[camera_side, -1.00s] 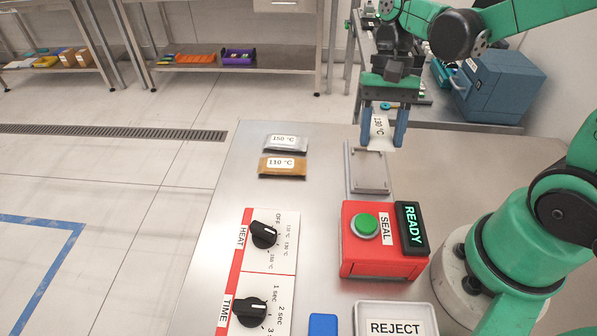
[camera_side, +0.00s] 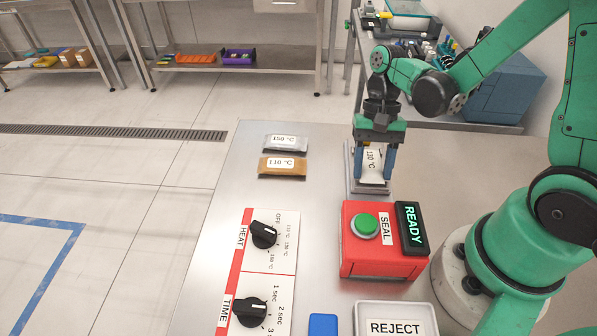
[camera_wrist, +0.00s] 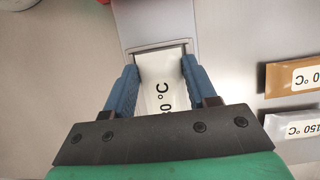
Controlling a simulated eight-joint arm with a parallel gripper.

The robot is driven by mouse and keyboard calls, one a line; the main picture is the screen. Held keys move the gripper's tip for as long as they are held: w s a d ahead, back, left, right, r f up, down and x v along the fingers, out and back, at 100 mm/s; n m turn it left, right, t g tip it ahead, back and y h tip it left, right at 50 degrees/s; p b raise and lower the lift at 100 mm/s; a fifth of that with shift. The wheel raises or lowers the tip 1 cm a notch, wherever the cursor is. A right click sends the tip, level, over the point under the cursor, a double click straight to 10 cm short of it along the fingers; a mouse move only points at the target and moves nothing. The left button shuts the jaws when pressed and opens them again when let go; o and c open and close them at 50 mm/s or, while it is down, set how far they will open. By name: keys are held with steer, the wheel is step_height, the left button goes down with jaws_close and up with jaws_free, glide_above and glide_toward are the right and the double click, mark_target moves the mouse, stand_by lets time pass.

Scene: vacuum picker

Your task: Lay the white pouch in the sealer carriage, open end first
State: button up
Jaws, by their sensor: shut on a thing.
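The white pouch (camera_side: 372,164) bears a label that reads 130 °C in the side view. My gripper (camera_side: 374,172) is shut on it, one blue finger on each side. The pouch lies over the sealer carriage (camera_side: 355,189), a grey metal plate behind the red sealer box. In the wrist view the pouch (camera_wrist: 162,88) sits between my fingers (camera_wrist: 160,80), its far end close to the carriage's raised end bar (camera_wrist: 158,48). I cannot tell whether the pouch rests on the carriage floor.
A silver 150 °C pouch (camera_side: 287,144) and a brown 110 °C pouch (camera_side: 283,167) lie to the left. The red box carries a green SEAL button (camera_side: 364,225) and a READY display (camera_side: 411,227). HEAT (camera_side: 264,235) and TIME (camera_side: 250,312) knobs and a REJECT tray (camera_side: 361,310) are nearer.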

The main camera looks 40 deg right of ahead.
mark_target(369, 151)
steer(key=shift+f, duration=0.15)
steer(key=o, duration=1.2)
steer(key=shift+o, duration=0.2)
steer(key=v, duration=1.2)
steer(key=a+n+t+h, duration=0.1)
steer(key=n+t, duration=0.2)
steer(key=a+n+t+h, duration=0.1)
steer(key=a+n+t, duration=0.1)
steer(key=n+t, duration=0.1)
steer(key=a+n+t+h, duration=0.1)
steer(key=a+n+t, duration=0.1)
steer(key=n+t, duration=0.1)
steer(key=shift+s+r+t, duration=0.15)
steer(key=shift+r+t, duration=0.05)
steer(key=shift+t, duration=0.5)
